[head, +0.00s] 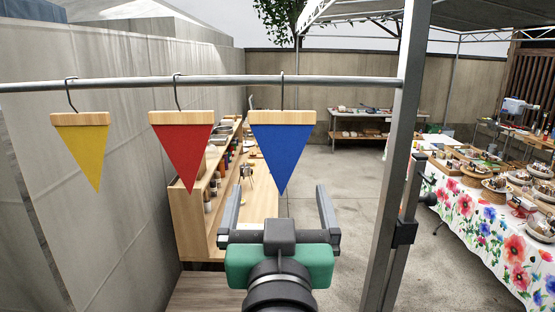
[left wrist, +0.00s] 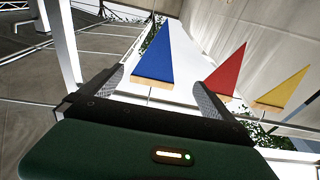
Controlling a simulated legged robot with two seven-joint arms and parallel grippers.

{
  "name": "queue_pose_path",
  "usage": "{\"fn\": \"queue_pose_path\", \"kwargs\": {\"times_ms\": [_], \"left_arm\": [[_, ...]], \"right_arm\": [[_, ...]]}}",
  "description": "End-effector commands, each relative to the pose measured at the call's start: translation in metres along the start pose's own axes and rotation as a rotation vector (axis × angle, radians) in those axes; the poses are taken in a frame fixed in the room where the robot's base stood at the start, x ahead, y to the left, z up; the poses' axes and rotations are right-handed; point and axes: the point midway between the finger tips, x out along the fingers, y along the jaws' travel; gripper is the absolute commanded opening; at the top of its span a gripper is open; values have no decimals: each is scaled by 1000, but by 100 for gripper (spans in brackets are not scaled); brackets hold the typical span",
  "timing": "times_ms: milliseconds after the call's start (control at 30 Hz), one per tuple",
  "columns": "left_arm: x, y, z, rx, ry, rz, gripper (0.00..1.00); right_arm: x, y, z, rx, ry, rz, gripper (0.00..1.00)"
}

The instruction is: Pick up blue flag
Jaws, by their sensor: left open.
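The blue flag (head: 283,155) is a triangle hanging point down from a wooden bar, hooked on a horizontal metal rail (head: 200,83). A red flag (head: 184,152) and a yellow flag (head: 82,152) hang to its left on the same rail. My left gripper (head: 279,198) is open and empty, just below the blue flag's tip in the head view. In the left wrist view the blue flag (left wrist: 153,58) shows between the two open fingers (left wrist: 160,88), apart from them. The red flag (left wrist: 226,74) shows beside the right finger. My right gripper is not in view.
A grey upright post (head: 396,165) stands right of my left gripper. A wooden shelf unit (head: 192,220) with jars stands behind the flags. A table with a floral cloth (head: 480,225) holds baked goods at the right. A wall (head: 120,190) runs along the left.

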Motion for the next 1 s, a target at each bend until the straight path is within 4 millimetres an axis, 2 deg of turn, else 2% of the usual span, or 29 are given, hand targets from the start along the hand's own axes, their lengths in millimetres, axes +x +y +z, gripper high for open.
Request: {"fn": "queue_pose_path", "kwargs": {"times_ms": [233,400,567,800,1000], "left_arm": [[32,-3,-1,2,-2,-6,100],[73,0,-3,1,-4,0,100],[90,-2,-2,0,-4,1,100],[132,-2,-5,1,-5,0,100],[138,-2,-3,0,-1,2,100]], "right_arm": [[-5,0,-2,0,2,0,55],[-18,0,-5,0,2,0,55],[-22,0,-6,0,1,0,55],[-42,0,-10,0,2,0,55],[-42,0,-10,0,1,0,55]]}}
